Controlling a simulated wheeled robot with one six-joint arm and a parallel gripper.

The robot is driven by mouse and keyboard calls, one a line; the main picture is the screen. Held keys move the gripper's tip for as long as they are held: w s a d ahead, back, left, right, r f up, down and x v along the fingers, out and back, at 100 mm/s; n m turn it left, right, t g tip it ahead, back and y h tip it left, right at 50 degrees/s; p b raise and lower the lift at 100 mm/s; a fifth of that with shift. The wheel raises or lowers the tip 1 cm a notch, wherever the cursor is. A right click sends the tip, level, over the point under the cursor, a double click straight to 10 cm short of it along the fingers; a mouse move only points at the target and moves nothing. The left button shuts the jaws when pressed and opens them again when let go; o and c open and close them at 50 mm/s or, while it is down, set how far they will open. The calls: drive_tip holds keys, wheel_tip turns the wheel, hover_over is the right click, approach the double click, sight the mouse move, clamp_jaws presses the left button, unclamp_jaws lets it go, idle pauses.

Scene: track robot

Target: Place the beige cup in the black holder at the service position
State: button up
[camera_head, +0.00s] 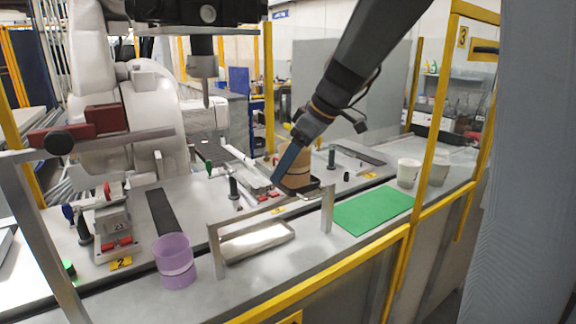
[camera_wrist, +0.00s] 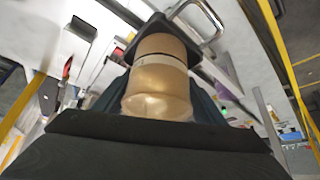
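The beige cup (camera_head: 297,173) stands upright at the black holder (camera_head: 309,188) on the bench in the head view. Its lower end is at the holder's tray; I cannot tell whether it is fully seated. In the wrist view the cup (camera_wrist: 158,88) fills the middle, with the dark holder (camera_wrist: 181,26) around its far end. My gripper (camera_head: 291,150) reaches down from the upper right. Its dark fingers lie along both sides of the cup in the wrist view (camera_wrist: 160,103) and look closed on it. The far finger is mostly hidden in the head view.
A purple cup (camera_head: 175,262) stands at the front left. A green mat (camera_head: 374,210) lies right of the holder, with white cups (camera_head: 408,173) beyond it. A metal frame (camera_head: 270,216) stands in front of the holder. Yellow rails (camera_head: 340,272) edge the bench.

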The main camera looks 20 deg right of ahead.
drive_tip(key=shift+s+f, duration=0.15)
drive_tip(key=shift+f, duration=0.4)
drive_tip(key=shift+d, duration=0.1)
drive_tip(key=shift+r+p, duration=0.5)
drive_tip(key=shift+p, duration=0.1)
drive_tip(key=b+v, duration=0.3)
drive_tip(key=v, duration=0.9)
drive_tip(key=shift+w+r, duration=0.2)
drive_tip(key=shift+w, duration=0.1)
